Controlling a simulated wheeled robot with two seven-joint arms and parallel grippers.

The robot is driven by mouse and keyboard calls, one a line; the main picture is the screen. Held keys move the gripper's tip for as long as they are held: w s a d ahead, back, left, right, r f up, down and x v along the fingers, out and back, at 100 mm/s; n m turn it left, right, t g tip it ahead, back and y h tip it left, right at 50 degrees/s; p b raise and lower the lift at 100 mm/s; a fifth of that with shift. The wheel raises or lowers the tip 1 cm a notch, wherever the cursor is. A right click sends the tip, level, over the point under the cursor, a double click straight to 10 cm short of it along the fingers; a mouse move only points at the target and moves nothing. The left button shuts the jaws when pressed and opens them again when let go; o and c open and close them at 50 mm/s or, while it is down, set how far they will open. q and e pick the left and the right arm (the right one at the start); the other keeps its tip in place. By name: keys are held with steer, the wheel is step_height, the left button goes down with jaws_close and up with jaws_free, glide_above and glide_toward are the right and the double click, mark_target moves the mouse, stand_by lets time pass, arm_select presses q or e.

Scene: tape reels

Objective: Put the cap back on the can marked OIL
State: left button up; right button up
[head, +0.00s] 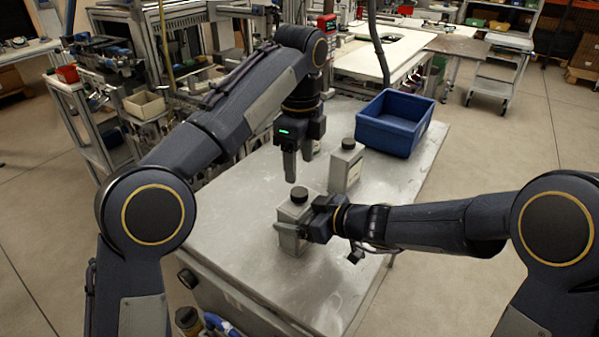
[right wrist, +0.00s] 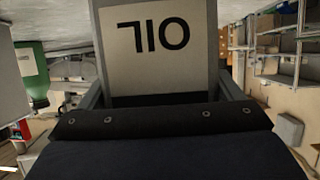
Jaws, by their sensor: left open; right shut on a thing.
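A grey can (head: 292,213) with a pale label stands on the metal table. A black cap (head: 299,194) sits on its top; I cannot tell how firmly it is seated. My right gripper (head: 291,222) is shut around this can's body from the right. In the right wrist view the held can (right wrist: 158,75) fills the middle, and its label reads OIL upside down. My left gripper (head: 299,170) points down just above the black cap, its fingers apart and empty. A second grey can (head: 346,168) with a black top stands behind and to the right.
A blue bin (head: 395,122) stands on the table's back right corner. The metal table (head: 235,215) is bare to the left and in front of the held can. The second can stands close to my left gripper's right side.

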arm_select(q)
steer(key=shift+r, duration=0.25)
arm_select(e)
steer(key=o, duration=1.7)
arm_select(q)
steer(key=shift+f, duration=0.25)
arm_select(e)
steer(key=v, duration=0.7)
steer(key=shift+s+d+r, duration=0.2)
steer(key=shift+s+d, duration=0.05)
steer(key=shift+d, duration=0.05)
arm_select(q)
steer(key=shift+a, duration=0.1)
